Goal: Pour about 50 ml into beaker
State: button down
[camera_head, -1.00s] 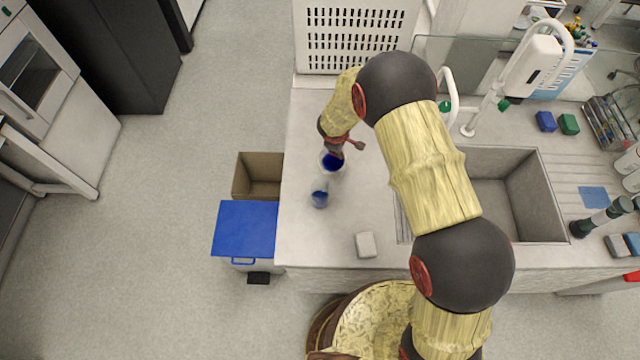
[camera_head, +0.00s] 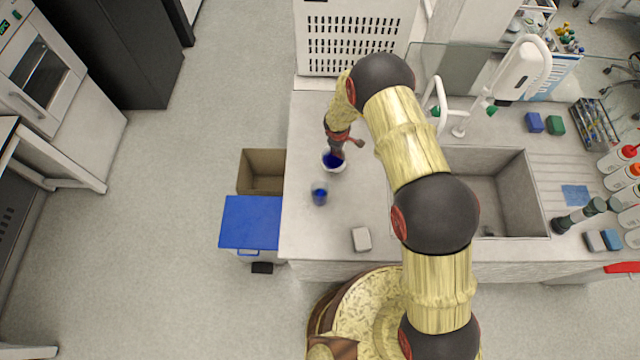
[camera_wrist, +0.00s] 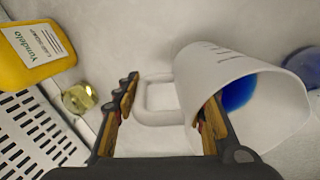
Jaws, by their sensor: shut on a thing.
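A white jug (camera_wrist: 215,65) with a handle and blue liquid inside is held by my gripper (camera_wrist: 172,95), whose fingers are at its handle. In the head view the jug (camera_head: 335,167) is small, its open top showing blue, just below my gripper (camera_head: 342,147). The clear beaker (camera_head: 319,197) stands on the counter, just nearer the camera and slightly left of the jug, with blue liquid in it. At the wrist view's right edge, a blue patch (camera_wrist: 305,65) is partly hidden behind the jug. No stream between jug and beaker can be made out.
A sponge-like block (camera_head: 361,239) lies near the counter's front edge. The sink (camera_head: 530,195) is to the right. A blue-lidded bin (camera_head: 250,222) stands left of the counter. The wrist view shows a yellow bottle (camera_wrist: 38,50) and a small glass vessel (camera_wrist: 80,98).

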jog(key=shift+w+d+f+g+p, duration=0.15)
jog(key=shift+w+d+g+p, duration=0.2)
jog(key=shift+p, duration=3)
jog(key=shift+a+f+b, duration=0.1)
jog(key=shift+f+b, duration=0.15)
jog(key=shift+b, duration=0.05)
jog(key=shift+w+d+f+g+y, duration=0.15)
jog(key=shift+f+g, duration=0.2)
jog(key=shift+g, duration=0.05)
jog(key=shift+w+d+f+g+y, duration=0.1)
jog(key=shift+w+f+g+y, duration=0.05)
jog(key=shift+f+g, duration=0.2)
jog(key=shift+f+b, duration=0.2)
jog(key=shift+b, duration=0.2)
jog(key=shift+w+f+g+b, duration=0.1)
jog(key=shift+f+g+b, duration=0.3)
jog(key=shift+b, duration=0.35)
jog(key=shift+w+y+b, duration=0.1)
jog(key=shift+y+b, duration=0.2)
jog(key=shift+g, duration=0.3)
